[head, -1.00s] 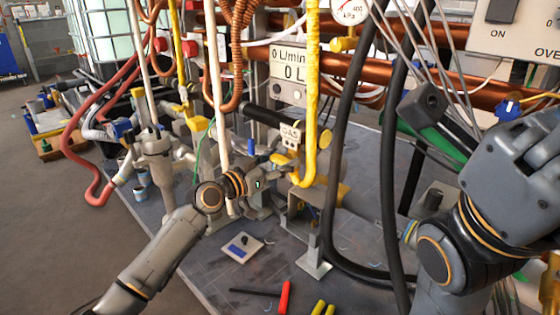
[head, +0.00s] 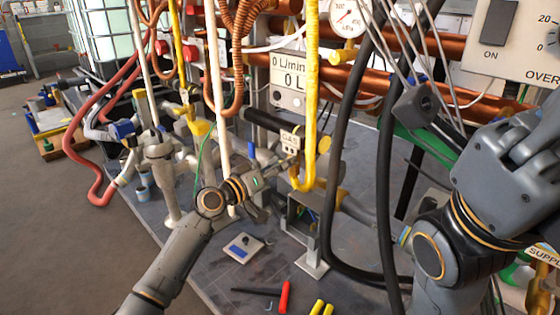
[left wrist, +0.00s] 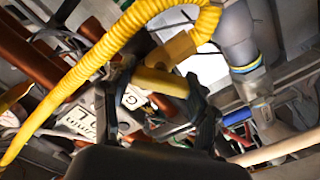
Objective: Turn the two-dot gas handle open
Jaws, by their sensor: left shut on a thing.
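A small pale GAS tag (head: 291,141) with two dots hangs beside the yellow corrugated hose in the head view. My left gripper (head: 286,163) is just below the tag. In the left wrist view my left gripper (left wrist: 160,98) is shut on a yellow handle (left wrist: 158,82), which lies crosswise between its two dark fingers. In the head view the gripper and the tag hide most of this handle. A part of my right arm fills the right edge of the head view, and its fingertips cannot be made out.
The yellow hose (head: 312,80) runs down close to my left gripper. Black hoses (head: 385,190) hang to its right, and a white pipe (head: 216,90) stands to its left. A flow meter reading 0 L (head: 289,82) is behind. A screwdriver (head: 284,296) lies on the grey platform (head: 215,285).

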